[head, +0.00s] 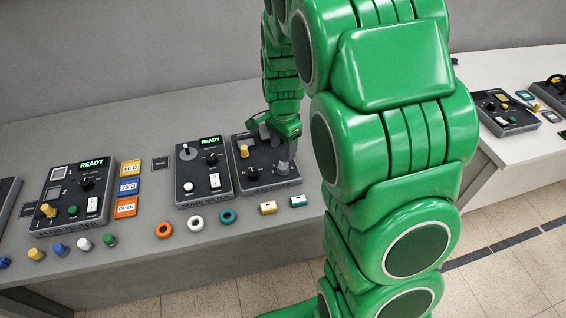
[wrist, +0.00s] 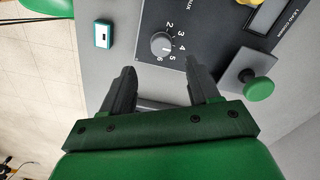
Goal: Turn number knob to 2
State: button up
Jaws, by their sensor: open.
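The number knob (wrist: 160,45) is a round grey dial on a dark panel (wrist: 208,20) in the wrist view, with printed numbers 2 to 6 curving around its right side. I cannot make out clearly which number it points to. In the head view the grey knob (head: 283,168) is at the right front of the panel. My gripper (wrist: 164,72) is open, with its two dark fingers apart on either side below the knob in the wrist view. Nothing is between the fingers. In the head view my gripper (head: 275,135) is above the panel's back right part.
A teal block (wrist: 103,34) lies left of the panel in the wrist view; a green round-topped knob (wrist: 259,89) stands at the right. In the head view a neighbouring panel (head: 190,172), colored rings and small blocks (head: 268,208) lie close by on the grey bench (head: 140,260).

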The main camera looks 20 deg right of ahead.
aim_at(283, 166)
jog(key=shift+w+f, duration=0.1)
jog(key=shift+f, duration=3.95)
jog(key=c, duration=1)
jog(key=shift+c, duration=0.2)
